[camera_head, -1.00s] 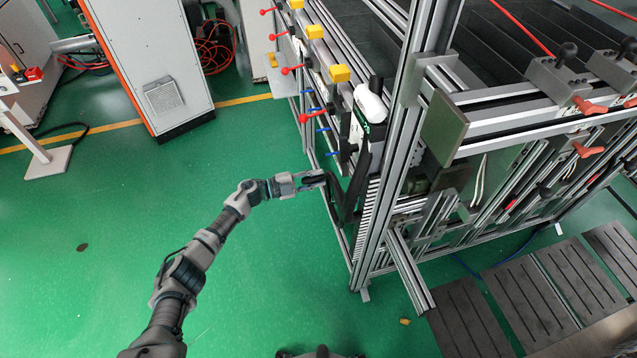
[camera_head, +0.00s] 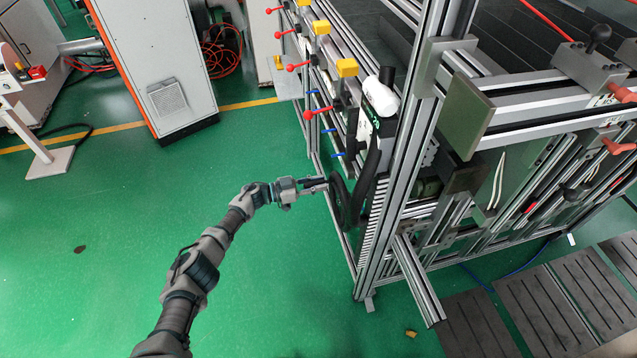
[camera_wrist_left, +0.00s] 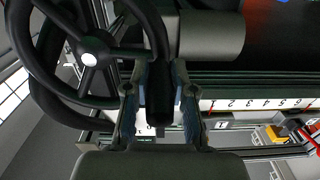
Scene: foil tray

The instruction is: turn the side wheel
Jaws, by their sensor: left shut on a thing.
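The side wheel (camera_head: 341,208) is a dark ring on the side of the aluminium frame, seen at a steep angle in the head view. In the left wrist view the black side wheel (camera_wrist_left: 88,58) shows its spokes and pale hub at the upper left. My left gripper (camera_head: 326,185) reaches the wheel from the left. In the wrist view the fingers of my left gripper (camera_wrist_left: 160,108) stand on both sides of a dark grip at the wheel's rim and are shut on it. The exact contact is partly hidden. My right gripper is not in view.
The aluminium frame (camera_head: 392,170) rises just right of the wheel, with red-knobbed levers (camera_head: 309,114) and yellow blocks (camera_head: 347,68) behind. A grey cabinet (camera_head: 165,80) stands at the back left. Dark floor plates (camera_head: 540,300) lie at the lower right.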

